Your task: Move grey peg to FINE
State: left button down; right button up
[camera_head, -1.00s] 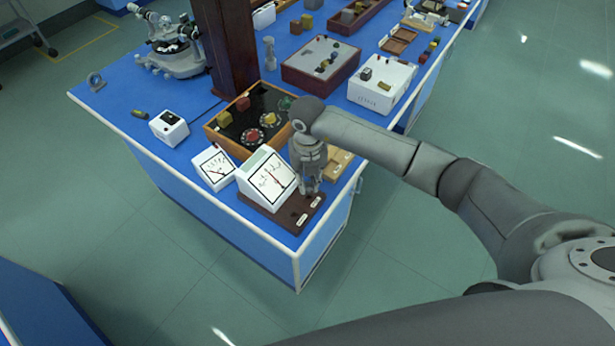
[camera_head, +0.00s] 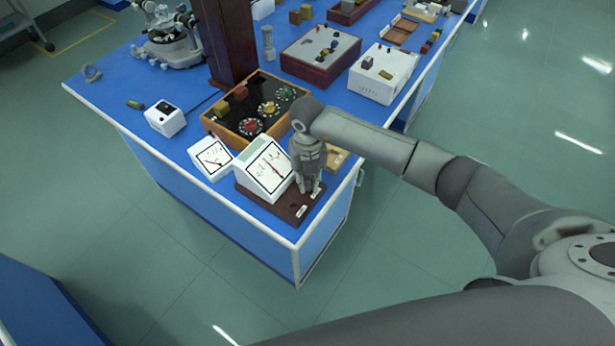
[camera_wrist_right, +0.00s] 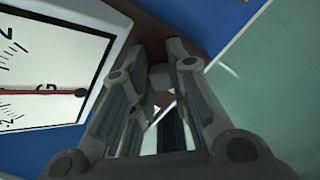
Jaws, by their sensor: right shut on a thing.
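My right gripper (camera_head: 310,190) points down over the dark brown base board (camera_head: 284,211) of the large white meter (camera_head: 264,167). White labels (camera_head: 301,211) lie on the board near the fingertips, too small to read, so I cannot make out FINE. The meter's face (camera_wrist_right: 45,75) fills the left of the wrist view. My left gripper is not in view.
A smaller white meter (camera_head: 211,158) stands left of the large one. A wooden-framed black panel (camera_head: 241,120) with knobs lies behind. A tan wooden piece (camera_head: 337,157) is just behind the gripper. The bench edge (camera_head: 297,246) is close in front.

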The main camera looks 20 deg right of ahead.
jog(key=o, duration=0.9)
notch_tip(320, 180, up, 12)
jog(key=shift+d, duration=0.15)
